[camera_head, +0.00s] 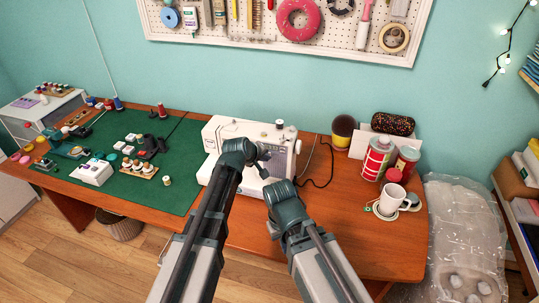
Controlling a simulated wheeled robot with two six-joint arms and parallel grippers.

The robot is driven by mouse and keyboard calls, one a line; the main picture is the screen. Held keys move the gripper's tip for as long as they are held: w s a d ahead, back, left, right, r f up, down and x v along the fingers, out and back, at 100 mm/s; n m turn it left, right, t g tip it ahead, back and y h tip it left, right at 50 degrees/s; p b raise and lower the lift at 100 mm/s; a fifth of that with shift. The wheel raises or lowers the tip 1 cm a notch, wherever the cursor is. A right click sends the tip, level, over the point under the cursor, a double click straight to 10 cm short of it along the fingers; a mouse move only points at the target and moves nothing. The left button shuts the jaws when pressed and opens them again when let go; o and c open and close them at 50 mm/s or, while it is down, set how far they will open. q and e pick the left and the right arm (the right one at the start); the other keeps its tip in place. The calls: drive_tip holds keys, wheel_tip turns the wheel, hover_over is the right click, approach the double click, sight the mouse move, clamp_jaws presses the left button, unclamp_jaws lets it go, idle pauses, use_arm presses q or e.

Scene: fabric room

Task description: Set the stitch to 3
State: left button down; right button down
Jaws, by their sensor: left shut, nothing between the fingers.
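A white sewing machine (215,128) stands at the back middle of the wooden table. A small knob (279,123) sits on its top right, and a ribbed grey panel shows on its front right. Which part sets the stitch, and any number on it, is too small to read. My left gripper (264,168) is shut and empty, in front of the machine's right half. My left arm hides much of the machine's middle and base. My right gripper (273,230) is lower, over the table in front of the machine; its fingers are too small to read.
A green mat (110,190) with spools and sewing items covers the left of the table (350,240). A white mug (391,200), red-and-white tins (377,158) and a dark pot (343,130) stand at right. A black cable lies behind my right arm. A pegboard hangs above.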

use_arm(q)
drive_tip(key=shift+w, duration=0.2)
idle(0.4)
drive_tip(key=shift+s+a, duration=0.15)
drive_tip(key=shift+s, duration=0.5)
drive_tip(key=shift+w, duration=0.1)
drive_tip(key=shift+w, duration=0.3)
drive_tip(key=shift+w+d, duration=0.2)
drive_tip(key=shift+w, duration=0.05)
idle(0.7)
drive_tip(key=shift+s, duration=0.1)
drive_tip(key=shift+s+a, duration=0.2)
drive_tip(key=shift+s, duration=0.35)
